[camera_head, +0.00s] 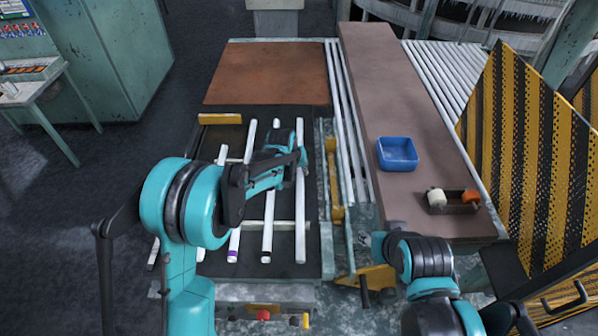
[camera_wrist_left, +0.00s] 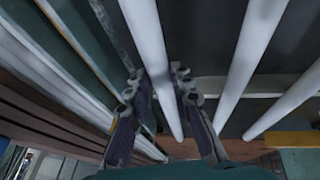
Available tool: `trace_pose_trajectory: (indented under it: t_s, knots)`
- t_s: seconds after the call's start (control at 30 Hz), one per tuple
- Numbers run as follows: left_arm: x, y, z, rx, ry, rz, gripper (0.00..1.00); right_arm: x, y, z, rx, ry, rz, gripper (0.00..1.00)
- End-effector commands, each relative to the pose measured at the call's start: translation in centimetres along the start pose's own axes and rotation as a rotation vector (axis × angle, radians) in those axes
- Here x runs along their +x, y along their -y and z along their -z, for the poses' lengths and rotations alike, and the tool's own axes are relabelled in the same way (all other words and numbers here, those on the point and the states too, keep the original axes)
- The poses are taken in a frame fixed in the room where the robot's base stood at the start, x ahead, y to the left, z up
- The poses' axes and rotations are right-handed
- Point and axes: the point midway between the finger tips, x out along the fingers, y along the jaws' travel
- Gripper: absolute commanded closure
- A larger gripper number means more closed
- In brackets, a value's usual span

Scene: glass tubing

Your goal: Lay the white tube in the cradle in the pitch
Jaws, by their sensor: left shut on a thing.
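The white tube (camera_head: 300,220) lies lengthwise at the right side of the dark bed, near its right edge. My left gripper (camera_head: 301,158) reaches over the bed from the left and is shut on this tube near its middle. In the left wrist view the tube (camera_wrist_left: 147,38) runs between the two dark fingers (camera_wrist_left: 156,82). I cannot tell whether it touches the cradle (camera_head: 258,224), whose pale crossbars span the bed. Several other white tubes (camera_head: 267,235) lie to its left, roughly parallel. My right arm is at lower right; its gripper cannot be made out.
A blue tray (camera_head: 398,153) and a small dark holder (camera_head: 455,209) with white and orange pieces stand on the brown board (camera_head: 400,110) at right. A rust-coloured plate (camera_head: 268,75) lies beyond the bed. A striped barrier (camera_head: 520,150) stands at far right.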

Motion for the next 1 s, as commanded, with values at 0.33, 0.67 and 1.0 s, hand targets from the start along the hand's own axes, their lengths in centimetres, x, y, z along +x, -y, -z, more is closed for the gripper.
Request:
trace_pose_trajectory:
  t_s: [0.33, 0.67, 1.0]
  knots:
    - [0.8, 0.1, -0.3, 0.000, 0.000, 0.000, 1.00, 0.7, 0.0, -0.5, 0.000, 0.000, 0.000, 0.59]
    - [0.9, 0.2, -0.4, 0.000, 0.000, 0.000, 0.58, 0.8, 0.0, -0.6, 0.000, 0.000, 0.000, 0.59]
    - [-0.1, 0.0, 0.0, 0.000, 0.000, 0.000, 0.58, 0.0, 0.0, 0.0, 0.000, 0.000, 0.000, 0.59]
